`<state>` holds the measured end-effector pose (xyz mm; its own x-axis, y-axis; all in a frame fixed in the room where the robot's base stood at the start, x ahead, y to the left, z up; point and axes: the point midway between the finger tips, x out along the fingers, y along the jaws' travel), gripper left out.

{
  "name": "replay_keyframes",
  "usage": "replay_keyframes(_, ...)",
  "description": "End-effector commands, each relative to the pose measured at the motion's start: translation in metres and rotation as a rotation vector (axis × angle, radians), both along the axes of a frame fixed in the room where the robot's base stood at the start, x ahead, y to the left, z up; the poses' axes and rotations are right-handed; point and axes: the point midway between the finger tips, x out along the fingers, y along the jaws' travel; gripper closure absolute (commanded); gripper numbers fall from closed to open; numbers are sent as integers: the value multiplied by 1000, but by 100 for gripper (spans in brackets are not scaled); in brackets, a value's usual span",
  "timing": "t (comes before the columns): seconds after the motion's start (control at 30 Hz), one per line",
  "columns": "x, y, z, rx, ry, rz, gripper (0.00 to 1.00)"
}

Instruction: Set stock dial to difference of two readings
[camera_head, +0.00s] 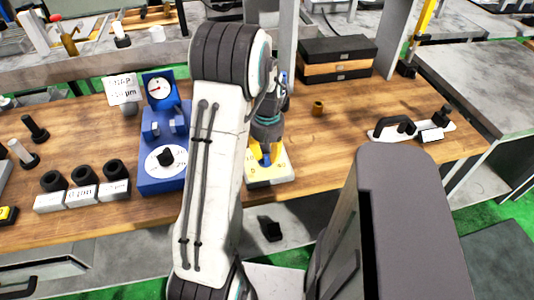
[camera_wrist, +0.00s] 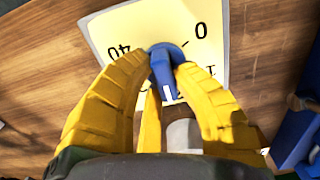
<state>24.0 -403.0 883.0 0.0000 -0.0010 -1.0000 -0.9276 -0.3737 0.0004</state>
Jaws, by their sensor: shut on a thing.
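The stock dial is a pale yellow plate (camera_head: 283,172) on the bench, partly hidden behind my arm. In the wrist view its face (camera_wrist: 120,25) shows "40" and "0" beside a blue knob (camera_wrist: 163,72) with a white mark. My gripper (camera_head: 266,160) reaches down over the dial, and its yellow fingers are shut on the blue knob. A blue gauge stand (camera_head: 155,183) stands left of my arm. It carries a round needle gauge (camera_head: 158,88) and a white dial with a black knob (camera_head: 165,156).
A small brass cylinder (camera_head: 318,108), stacked dark and wooden boxes (camera_head: 338,58) and a black-handled tool on a white plate (camera_head: 410,130) are at the right. The wood between them is clear.

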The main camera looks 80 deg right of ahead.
Motion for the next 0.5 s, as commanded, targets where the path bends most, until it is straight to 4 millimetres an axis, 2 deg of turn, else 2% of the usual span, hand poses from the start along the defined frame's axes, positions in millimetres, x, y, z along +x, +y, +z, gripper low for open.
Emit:
replay_keyframes(0.07,0,0,-1,1,-1,1,100)
replay_keyframes(0.1,0,0,-1,1,-1,1,74)
replay_keyframes(0.37,0,0,-1,1,-1,2,51)
replay_keyframes(0.5,0,0,0,1,0,2,50)
